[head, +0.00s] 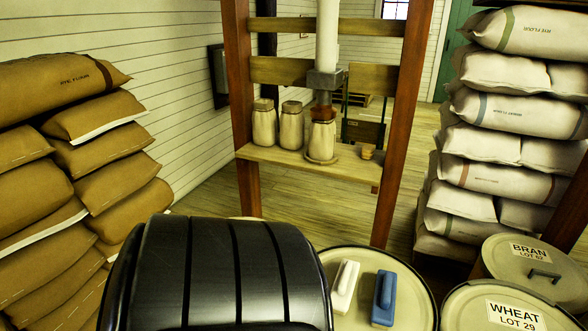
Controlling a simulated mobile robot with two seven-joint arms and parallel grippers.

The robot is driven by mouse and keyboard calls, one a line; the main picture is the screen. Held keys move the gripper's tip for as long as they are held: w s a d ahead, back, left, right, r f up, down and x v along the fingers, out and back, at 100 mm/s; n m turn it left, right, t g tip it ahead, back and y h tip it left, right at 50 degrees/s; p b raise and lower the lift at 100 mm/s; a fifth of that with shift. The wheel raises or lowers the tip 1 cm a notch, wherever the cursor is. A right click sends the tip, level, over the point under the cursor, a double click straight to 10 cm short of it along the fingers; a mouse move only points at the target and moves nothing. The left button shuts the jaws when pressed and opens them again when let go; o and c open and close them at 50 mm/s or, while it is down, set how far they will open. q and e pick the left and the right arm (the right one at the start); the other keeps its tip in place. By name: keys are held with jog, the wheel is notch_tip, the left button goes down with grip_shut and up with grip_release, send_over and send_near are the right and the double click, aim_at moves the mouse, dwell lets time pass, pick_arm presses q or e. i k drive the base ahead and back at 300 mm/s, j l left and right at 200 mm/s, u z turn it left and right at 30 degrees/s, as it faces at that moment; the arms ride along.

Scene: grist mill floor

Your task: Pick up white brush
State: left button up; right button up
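The white brush (344,287) lies on a round, pale drum lid (414,306) at the lower middle of the head view. It is a small block with a raised grip on top, and it lies lengthwise, slightly slanted. A blue brush (384,298) of similar shape lies just to its right, with a narrow gap between them. Neither of my grippers is in view. Nothing is seen touching the white brush.
A large black ribbed form fills the lower middle foreground, left of the brushes, and covers part of the lid. Lidded drums marked BRAN (529,262) and WHEAT (510,312) stand right. A wooden shelf (280,157) with jars is behind. Brown sacks (90,170) and white sacks (520,115) are stacked at the sides.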

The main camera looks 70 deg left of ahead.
aim_at(343, 289)
jog(key=j+u, duration=0.1)
jog(key=u, duration=1.9)
